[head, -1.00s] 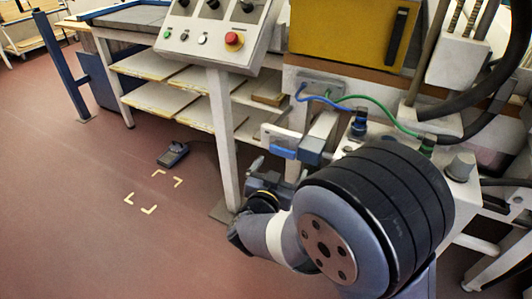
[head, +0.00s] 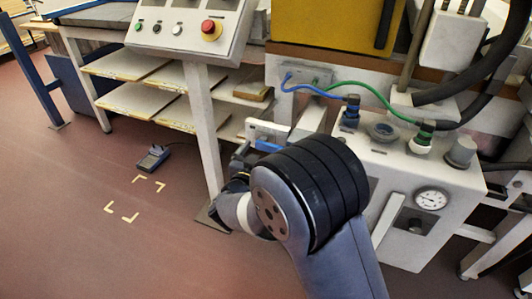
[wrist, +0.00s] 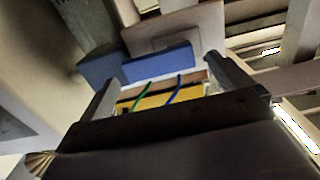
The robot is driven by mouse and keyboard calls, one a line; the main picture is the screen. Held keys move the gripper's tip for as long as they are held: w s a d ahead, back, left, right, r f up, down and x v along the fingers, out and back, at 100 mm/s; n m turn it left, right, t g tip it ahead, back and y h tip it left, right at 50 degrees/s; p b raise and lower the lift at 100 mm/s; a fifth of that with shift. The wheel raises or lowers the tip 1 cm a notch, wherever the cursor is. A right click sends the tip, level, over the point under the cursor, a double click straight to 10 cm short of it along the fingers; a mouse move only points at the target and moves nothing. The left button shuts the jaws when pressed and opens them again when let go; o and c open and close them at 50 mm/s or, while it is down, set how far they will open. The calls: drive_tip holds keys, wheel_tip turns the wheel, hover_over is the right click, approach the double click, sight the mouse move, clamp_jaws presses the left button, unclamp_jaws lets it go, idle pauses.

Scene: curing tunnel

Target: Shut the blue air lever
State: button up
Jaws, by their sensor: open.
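The blue air lever (head: 268,146) shows in the head view as a short blue bar in front of a white plate on the machine's left side, partly hidden by my arm. In the wrist view the blue lever (wrist: 157,65) lies crosswise just beyond and between my fingertips. My gripper (wrist: 162,74) is open, with one finger on each side of the view and nothing held between them. I cannot tell whether a finger touches the lever. In the head view my gripper (head: 240,160) is mostly hidden behind my own wrist.
A white valve box with a gauge (head: 430,199) stands right of my arm, with blue and green hoses (head: 375,98) above it. A control panel (head: 188,28) on a post stands left. A pedal (head: 153,158) lies on the floor, which is open at lower left.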

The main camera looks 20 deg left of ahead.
drive_tip(key=shift+w, duration=0.45)
drive_tip(key=c, duration=1.4)
